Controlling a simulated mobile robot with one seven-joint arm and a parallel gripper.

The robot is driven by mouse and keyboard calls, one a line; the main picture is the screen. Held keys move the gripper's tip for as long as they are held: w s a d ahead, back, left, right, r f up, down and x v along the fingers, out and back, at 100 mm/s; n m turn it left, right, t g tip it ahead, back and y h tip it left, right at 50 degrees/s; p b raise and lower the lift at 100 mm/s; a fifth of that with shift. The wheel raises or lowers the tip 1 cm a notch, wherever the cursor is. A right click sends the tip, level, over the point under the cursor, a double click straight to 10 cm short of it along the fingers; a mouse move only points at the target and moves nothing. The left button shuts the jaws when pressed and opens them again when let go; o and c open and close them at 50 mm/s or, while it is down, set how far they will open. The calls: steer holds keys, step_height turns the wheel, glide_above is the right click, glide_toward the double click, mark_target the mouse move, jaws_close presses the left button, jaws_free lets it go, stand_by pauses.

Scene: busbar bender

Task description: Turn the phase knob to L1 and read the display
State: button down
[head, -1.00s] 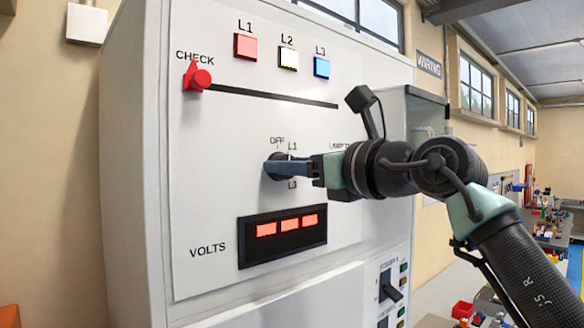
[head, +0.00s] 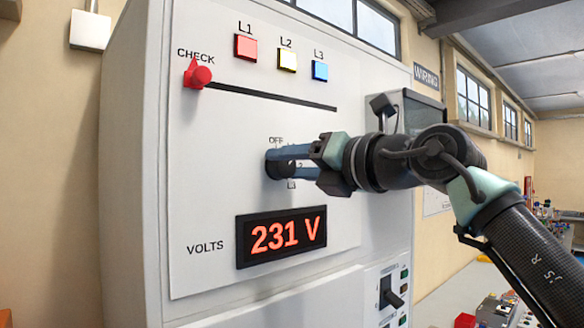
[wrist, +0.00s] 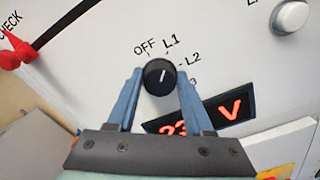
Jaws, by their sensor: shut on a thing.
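The phase knob (wrist: 160,80) is round and black with a white pointer line. In the wrist view the line points up and slightly right, towards the L1 mark (wrist: 171,42). My gripper (wrist: 159,74) is shut on the knob, with one blue finger on each side of it. In the head view my gripper (head: 281,161) reaches the knob from the right and hides most of it and its labels. The VOLTS display (head: 282,236) below reads 231 V in red. In the wrist view the display (wrist: 202,117) is partly covered by a finger.
A red CHECK slider (head: 197,76) sits at the left end of a black slot. A black lever switch (head: 391,291) is at lower right.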

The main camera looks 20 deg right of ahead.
steer(key=shift+f, duration=0.1)
stand_by(0.4)
steer(key=shift+c, duration=1.5)
jaws_free()
